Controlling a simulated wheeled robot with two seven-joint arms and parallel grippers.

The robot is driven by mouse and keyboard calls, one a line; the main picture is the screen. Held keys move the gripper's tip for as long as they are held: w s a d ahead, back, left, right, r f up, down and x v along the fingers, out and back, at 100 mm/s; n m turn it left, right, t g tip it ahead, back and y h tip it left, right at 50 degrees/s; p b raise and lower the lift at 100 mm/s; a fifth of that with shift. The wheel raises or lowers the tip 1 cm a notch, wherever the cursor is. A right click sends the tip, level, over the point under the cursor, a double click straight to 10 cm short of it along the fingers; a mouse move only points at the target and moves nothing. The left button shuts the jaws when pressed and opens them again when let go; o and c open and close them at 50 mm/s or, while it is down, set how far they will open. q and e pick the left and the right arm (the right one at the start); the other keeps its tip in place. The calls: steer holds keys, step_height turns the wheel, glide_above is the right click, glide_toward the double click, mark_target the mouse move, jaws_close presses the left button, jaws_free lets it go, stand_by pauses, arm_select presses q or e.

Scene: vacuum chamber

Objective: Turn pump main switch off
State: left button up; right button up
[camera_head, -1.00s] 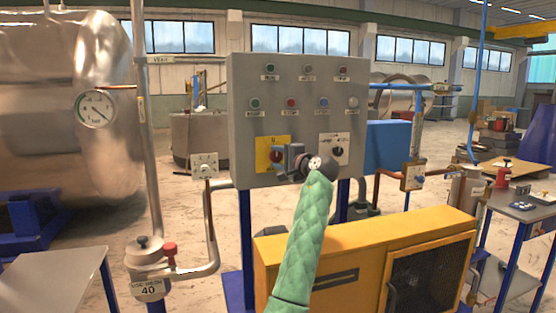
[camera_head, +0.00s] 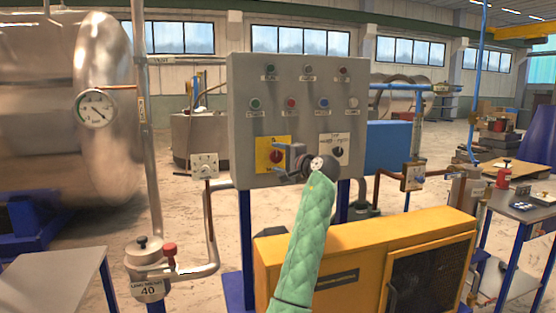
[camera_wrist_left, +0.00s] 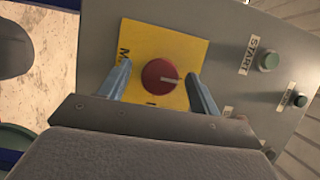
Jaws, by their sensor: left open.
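The pump main switch is a round red knob (camera_head: 277,156) on a yellow plate (camera_head: 262,160), low on the front of the grey control panel (camera_head: 240,125). In the left wrist view the red knob (camera_wrist_left: 160,76) sits between the two blue-grey fingers, on its yellow plate (camera_wrist_left: 185,45). Its pale mark points to the right in that view. My left gripper (camera_head: 284,158) is open, its fingers on both sides of the knob with gaps left. It also shows in the left wrist view (camera_wrist_left: 160,88). Whether the fingertips touch the plate is unclear. My right gripper is out of view.
A black selector switch (camera_head: 338,152) is right of my left wrist. Several push buttons line the panel above. A yellow machine housing (camera_head: 420,238) stands below right. A valve box (camera_head: 204,166) and pipework are at left.

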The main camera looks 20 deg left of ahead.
arm_select(q)
steer(key=b+v, duration=0.1)
steer(key=v, duration=0.6)
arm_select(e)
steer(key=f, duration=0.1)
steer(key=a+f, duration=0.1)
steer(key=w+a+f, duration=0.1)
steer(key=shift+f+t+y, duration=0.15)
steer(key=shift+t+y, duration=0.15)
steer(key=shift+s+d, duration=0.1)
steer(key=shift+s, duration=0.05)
